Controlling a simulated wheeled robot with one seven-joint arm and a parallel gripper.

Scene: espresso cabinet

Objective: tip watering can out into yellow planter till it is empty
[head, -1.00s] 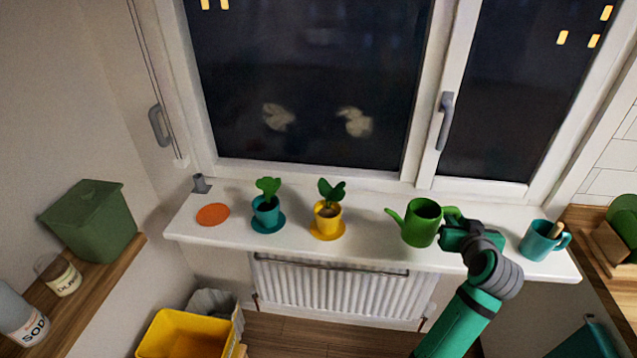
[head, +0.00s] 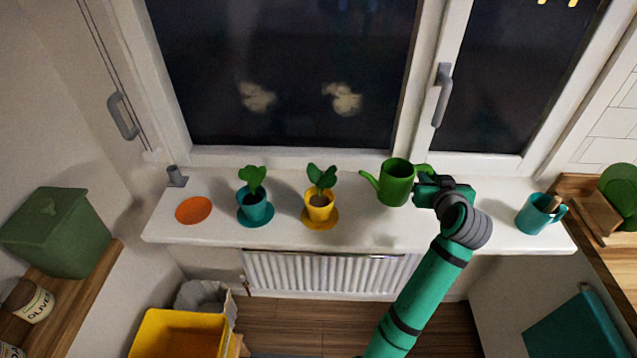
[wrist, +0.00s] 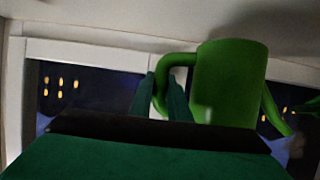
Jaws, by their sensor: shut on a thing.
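The green watering can (head: 396,184) is upright over the white windowsill, with its spout pointing left toward the yellow planter. My gripper (head: 426,180) is at its right side. In the wrist view my gripper (wrist: 172,98) is shut on the handle of the watering can (wrist: 228,82). The yellow planter (head: 319,211) stands on a yellow saucer on the sill, left of the can, with a green plant in dark soil. The spout tip is a little right of the planter, apart from it. The inside of the can is too dark to tell its contents.
A teal planter (head: 255,210) stands left of the yellow one, and an orange disc (head: 194,210) lies further left. A teal mug (head: 535,214) stands at the sill's right end. The window (head: 280,75) is close behind; the sill's front strip (head: 370,238) is clear.

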